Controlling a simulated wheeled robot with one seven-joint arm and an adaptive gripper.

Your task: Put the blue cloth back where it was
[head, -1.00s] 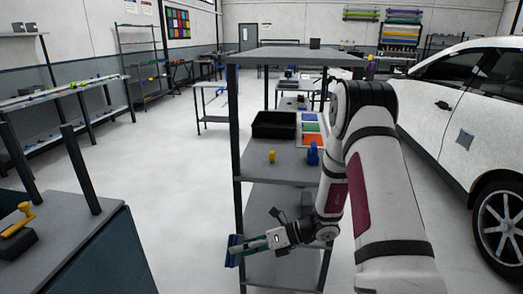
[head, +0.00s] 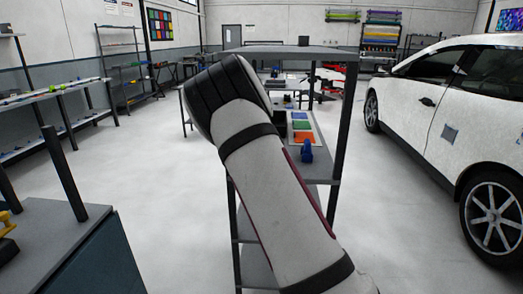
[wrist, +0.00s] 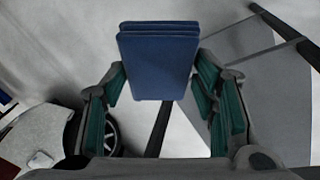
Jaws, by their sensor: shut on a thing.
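The blue cloth (wrist: 158,62) is a folded, flat blue pad in the wrist view, held between the two green-lined fingers of my gripper (wrist: 160,82). My gripper is shut on it, and the cloth sticks out beyond the fingers. In the head view my raised arm hides the gripper and the cloth. In the wrist view the cloth hangs over open floor, with grey shelf boards to the right and a car wheel at lower left.
A grey shelf rack (head: 335,140) stands behind my arm, with a blue bottle-like item (head: 307,151) and colour swatches (head: 301,125) on it. A workbench (head: 65,240) is at lower left. Floor between is clear.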

